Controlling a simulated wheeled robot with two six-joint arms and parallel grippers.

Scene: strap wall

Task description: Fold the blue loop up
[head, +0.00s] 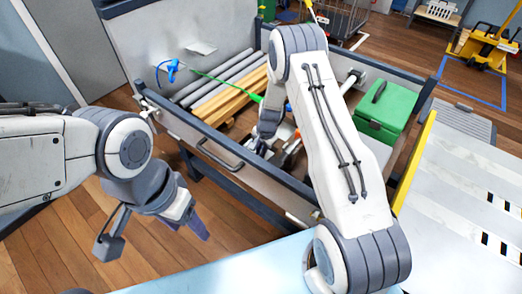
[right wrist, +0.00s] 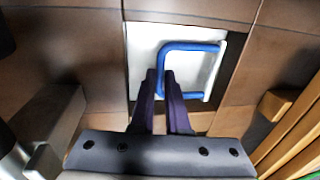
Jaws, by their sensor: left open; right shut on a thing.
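In the right wrist view a blue loop (right wrist: 192,46) shaped like a U lies across a white plate (right wrist: 146,45). My right gripper (right wrist: 160,80) is shut on the left side of the blue loop, its two dark fingers close together. In the head view my right gripper (head: 262,150) is low inside the grey bin, partly behind my own arm, and the loop there cannot be made out. My left gripper (head: 150,238) is open and empty over the wooden floor, left of the bin.
The grey bin (head: 225,135) holds grey tubes (head: 222,76) and yellow bars (head: 240,95). A blue piece (head: 170,70) with a green cord (head: 215,82) is at its back panel. A green case (head: 385,110) is at right. Open floor lies left.

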